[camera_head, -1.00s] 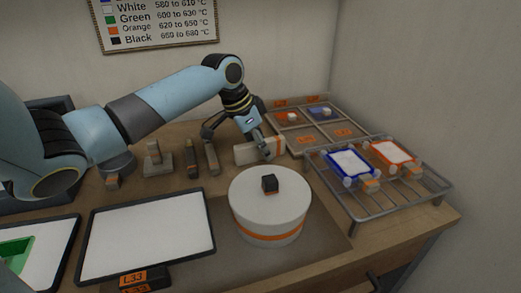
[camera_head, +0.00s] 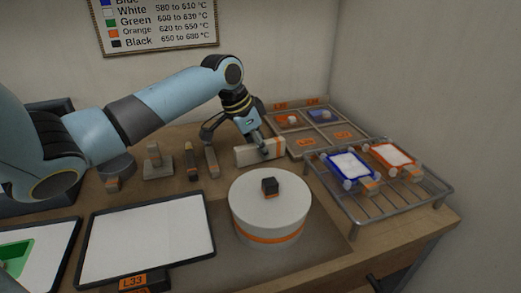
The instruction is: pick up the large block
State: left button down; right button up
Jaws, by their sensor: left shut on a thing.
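The large block (camera_head: 246,156), pale with an orange stripe near its right end, is at the back of the table, left of the divided tray. My left gripper (camera_head: 237,141) comes down over it from above and is shut on it. One finger lies against the block's front near the stripe; the other finger's contact is hard to make out. I cannot tell whether the block is clear of the table. My right gripper is not in view.
Several small upright tools (camera_head: 192,163) stand left of the block. A round white turntable (camera_head: 270,207) with a small black block (camera_head: 270,186) stands in front. A wire rack (camera_head: 385,212) holding two framed panes and a divided tray (camera_head: 318,151) are to the right.

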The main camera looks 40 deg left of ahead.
aim_at(265, 142)
pick_arm(q)
notch_tip(265, 142, up, 4)
jog(key=shift+f, duration=0.1)
jog(key=w+d+r, duration=0.1)
jog(key=d+r, duration=0.1)
jog(key=d, duration=0.1)
jog(key=w+d+r+b, duration=0.1)
jog(key=d+r, duration=0.1)
jog(key=d, duration=0.2)
jog(key=w+d+r, duration=0.1)
jog(key=d+r, duration=0.1)
jog(key=d, duration=0.1)
jog(key=shift+w+d+r, duration=0.1)
jog(key=shift+d+r, duration=0.1)
jog(key=shift+d, duration=0.05)
jog(key=shift+w+d+r, duration=0.1)
jog(key=shift+d+r, duration=0.1)
jog(key=shift+d+r+p, duration=0.15)
jog(key=shift+r+p, duration=0.25)
jog(key=shift+r, duration=0.05)
notch_tip(265, 142, up, 2)
jog(key=p, duration=0.3)
jog(key=shift+r+p, duration=0.1)
jog(key=shift+p, duration=0.25)
